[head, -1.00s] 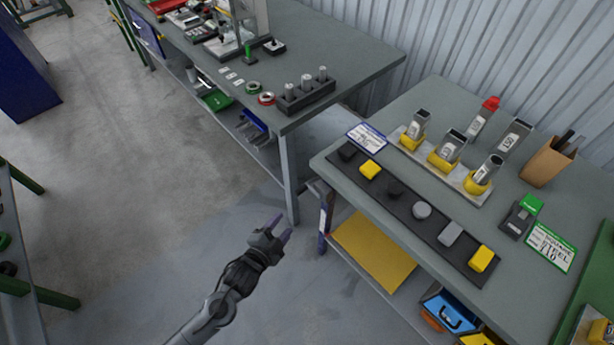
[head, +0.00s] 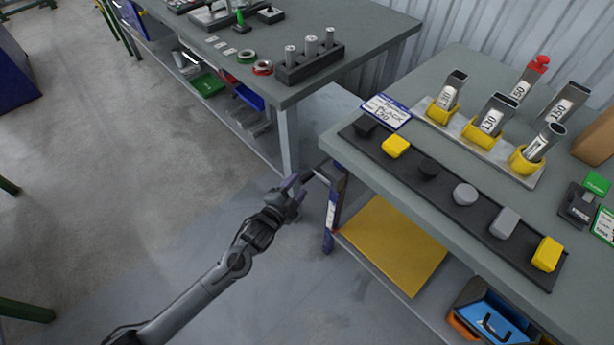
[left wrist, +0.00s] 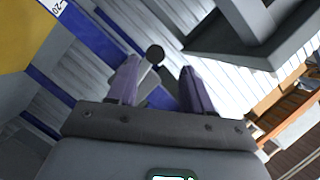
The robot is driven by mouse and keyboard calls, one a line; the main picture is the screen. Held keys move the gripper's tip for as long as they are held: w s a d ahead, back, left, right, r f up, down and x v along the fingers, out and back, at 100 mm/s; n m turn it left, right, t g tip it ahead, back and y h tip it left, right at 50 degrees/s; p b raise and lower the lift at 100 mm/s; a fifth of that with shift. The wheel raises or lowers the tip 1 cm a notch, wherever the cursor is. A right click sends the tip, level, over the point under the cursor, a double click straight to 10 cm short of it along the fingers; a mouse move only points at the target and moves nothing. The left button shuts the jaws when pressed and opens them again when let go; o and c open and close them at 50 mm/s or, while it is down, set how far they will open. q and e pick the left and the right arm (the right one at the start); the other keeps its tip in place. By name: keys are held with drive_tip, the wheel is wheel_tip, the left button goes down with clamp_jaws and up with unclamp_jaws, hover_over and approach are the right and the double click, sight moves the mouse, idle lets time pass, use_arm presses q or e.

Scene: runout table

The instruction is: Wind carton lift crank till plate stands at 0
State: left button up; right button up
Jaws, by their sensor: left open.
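The carton lift stands at the near left corner of the right-hand table, with a blue post carrying a white scale strip (head: 331,214). Its yellow plate (head: 391,246) lies below the tabletop; a yellow surface also shows in the left wrist view (left wrist: 24,35). A dark crank arm (head: 321,177) sticks out toward my left gripper (head: 296,187). In the left wrist view a round dark knob (left wrist: 155,54) shows between the two purple fingers (left wrist: 160,88). The fingers are apart and not closed on it. A scale mark like "-20" shows; the plate's exact reading is too small to tell. My right gripper is out of view.
The right-hand table (head: 450,90) holds a dark strip of caps and tubes in yellow holders. A blue bin (head: 490,315) sits under it. Another bench (head: 370,30) stands behind, its leg (head: 288,140) close to my gripper.

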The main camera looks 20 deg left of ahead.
sight(304, 178)
use_arm(q)
drive_tip(key=b+x, duration=0.2)
drive_tip(key=x, duration=0.4)
drive_tip(key=shift+w+f, duration=0.1)
drive_tip(key=shift+w, duration=0.05)
drive_tip(key=shift+w+d, duration=0.2)
drive_tip(key=shift+w, duration=0.25)
drive_tip(key=shift+c, duration=0.2)
drive_tip(key=c, duration=0.7)
clamp_jaws()
